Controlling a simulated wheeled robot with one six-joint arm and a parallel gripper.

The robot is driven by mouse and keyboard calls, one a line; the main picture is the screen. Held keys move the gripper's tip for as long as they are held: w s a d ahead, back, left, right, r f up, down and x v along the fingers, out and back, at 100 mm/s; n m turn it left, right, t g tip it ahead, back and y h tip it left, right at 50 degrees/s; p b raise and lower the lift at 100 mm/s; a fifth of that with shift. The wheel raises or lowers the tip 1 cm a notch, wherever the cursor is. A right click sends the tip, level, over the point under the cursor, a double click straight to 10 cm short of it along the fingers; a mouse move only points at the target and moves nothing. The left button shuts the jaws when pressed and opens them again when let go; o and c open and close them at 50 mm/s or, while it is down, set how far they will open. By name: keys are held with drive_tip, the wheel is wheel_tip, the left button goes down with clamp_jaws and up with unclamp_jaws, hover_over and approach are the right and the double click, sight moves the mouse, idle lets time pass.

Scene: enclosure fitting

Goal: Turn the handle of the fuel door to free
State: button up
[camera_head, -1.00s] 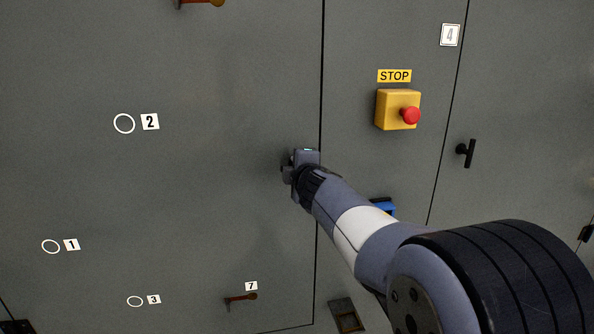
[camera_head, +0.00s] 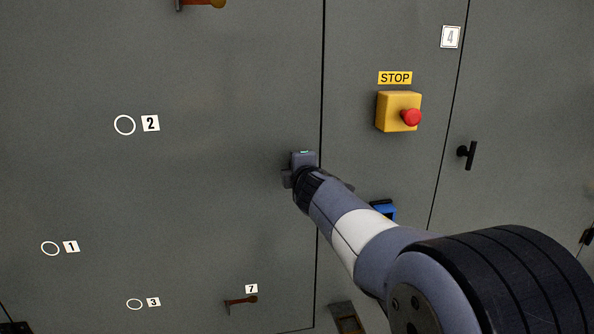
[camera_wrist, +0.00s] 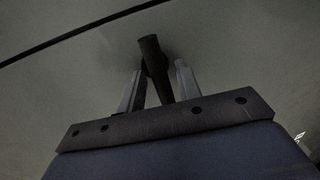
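In the wrist view, a dark bar handle (camera_wrist: 153,58) stands out from a grey door (camera_wrist: 225,50). My gripper (camera_wrist: 162,80) has one finger on each side of it, apart, with a small gap visible on the right. Whether the left finger touches the bar is unclear. In the head view, my gripper (camera_head: 301,165) is at the right edge of the large left door (camera_head: 200,200), by the seam. My wrist hides the handle there. Which door is the fuel door is not labelled in view.
A yellow box with a red stop button (camera_head: 411,117) is on the panel right of the seam. Another black T-handle (camera_head: 468,155) is on the right door. A blue item (camera_head: 384,209) is partly behind my arm. An orange-brown lever (camera_head: 242,301) is low on the left door.

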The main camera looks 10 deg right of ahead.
drive_tip(key=shift+o, duration=0.6)
drive_tip(key=shift+s+r, duration=0.1)
drive_tip(key=shift+s, duration=0.15)
drive_tip(key=s+r+p, duration=0.1)
drive_tip(key=s+r, duration=0.1)
drive_tip(key=s, duration=0.8)
drive_tip(key=shift+p, duration=0.4)
drive_tip(key=shift+w+f, duration=0.1)
drive_tip(key=w, duration=0.3)
drive_tip(key=w+f+b, duration=0.1)
drive_tip(key=w, duration=0.3)
drive_tip(key=w+f, duration=0.1)
drive_tip(key=w, duration=0.2)
drive_tip(key=shift+w+b, duration=0.2)
drive_tip(key=shift+b, duration=0.2)
